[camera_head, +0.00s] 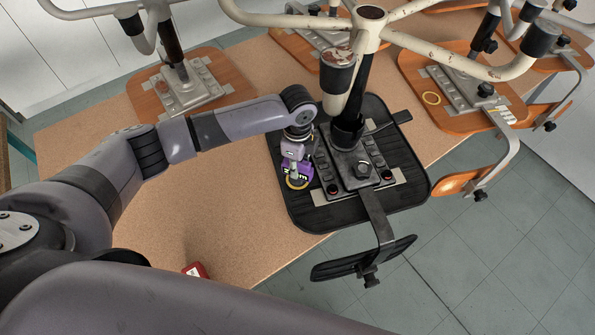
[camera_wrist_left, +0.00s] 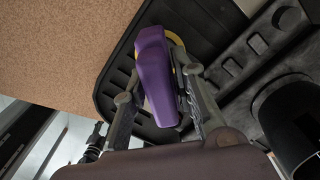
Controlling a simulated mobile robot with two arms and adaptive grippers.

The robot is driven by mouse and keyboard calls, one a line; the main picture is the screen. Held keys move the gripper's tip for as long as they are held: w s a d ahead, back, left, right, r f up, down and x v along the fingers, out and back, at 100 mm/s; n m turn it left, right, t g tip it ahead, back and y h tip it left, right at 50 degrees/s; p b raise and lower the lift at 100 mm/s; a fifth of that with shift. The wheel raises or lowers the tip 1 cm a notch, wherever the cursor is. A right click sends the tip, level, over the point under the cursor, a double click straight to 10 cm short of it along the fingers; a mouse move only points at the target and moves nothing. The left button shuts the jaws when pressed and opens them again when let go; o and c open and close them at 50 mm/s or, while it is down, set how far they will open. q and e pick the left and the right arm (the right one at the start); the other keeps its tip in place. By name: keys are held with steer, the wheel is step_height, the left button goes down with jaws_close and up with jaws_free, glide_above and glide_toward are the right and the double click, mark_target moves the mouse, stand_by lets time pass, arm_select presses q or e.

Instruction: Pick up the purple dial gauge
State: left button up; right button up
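The purple dial gauge (camera_head: 299,169) has a yellow ring and is at the left edge of a black chair seat lying upside down on the table. My left gripper (camera_head: 295,157) comes down on it from above and hides part of it. In the left wrist view the gauge's purple body (camera_wrist_left: 155,75) lies between the two fingers of my left gripper (camera_wrist_left: 158,85), with its yellow rim showing behind. The fingers are close to its sides; firm contact on both sides does not show clearly. My right gripper is not in view.
The black seat (camera_head: 405,160) carries a metal base plate (camera_head: 345,165) and column just right of the gauge. Pale chair legs (camera_head: 425,60) spread above. Wooden seats (camera_head: 225,75) stand around it. A small red object (camera_head: 195,270) lies at the table's front edge. The table's left part (camera_head: 200,225) is clear.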

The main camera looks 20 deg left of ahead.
arm_select(q)
jaws_close()
steer(key=shift+w+r, duration=0.1)
steer(key=shift+r, duration=0.05)
stand_by(0.4)
